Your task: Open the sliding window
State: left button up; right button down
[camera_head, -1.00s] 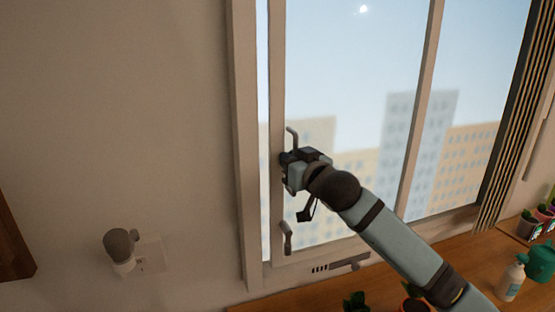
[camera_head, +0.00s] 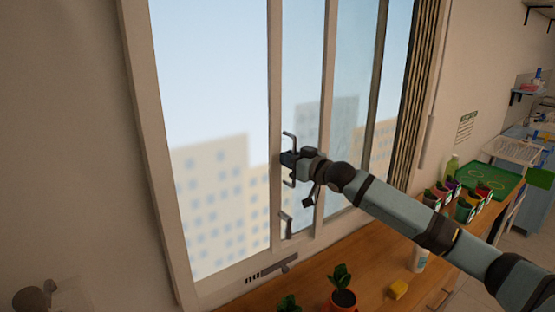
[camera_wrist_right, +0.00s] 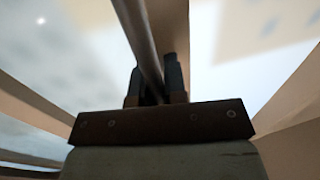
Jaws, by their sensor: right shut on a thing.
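The sliding window's moving sash shows in the head view by its left upright (camera_head: 275,110), which stands well to the right of the fixed frame's left post (camera_head: 152,150). A wide opening lies between them. A vertical bar handle (camera_head: 290,142) is on the sash upright. My right gripper (camera_head: 288,159) is shut on this handle. The right wrist view shows the handle bar (camera_wrist_right: 140,45) running between the two fingers (camera_wrist_right: 152,85). My left gripper is not in view.
A wooden counter (camera_head: 370,258) runs below the window. A green tray (camera_head: 488,181) lies farther back. A pleated blind (camera_head: 417,90) hangs at the window's right side.

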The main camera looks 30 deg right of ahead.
jog(key=shift+d, duration=0.15)
jog(key=c, duration=1.2)
grip_release()
jog(key=shift+o, duration=0.2)
jog(key=shift+s+f, duration=0.15)
jog(key=shift+s, duration=0.15)
jog(key=b+v, duration=0.3)
jog(key=v, duration=1)
jog(key=shift+d, duration=0.15)
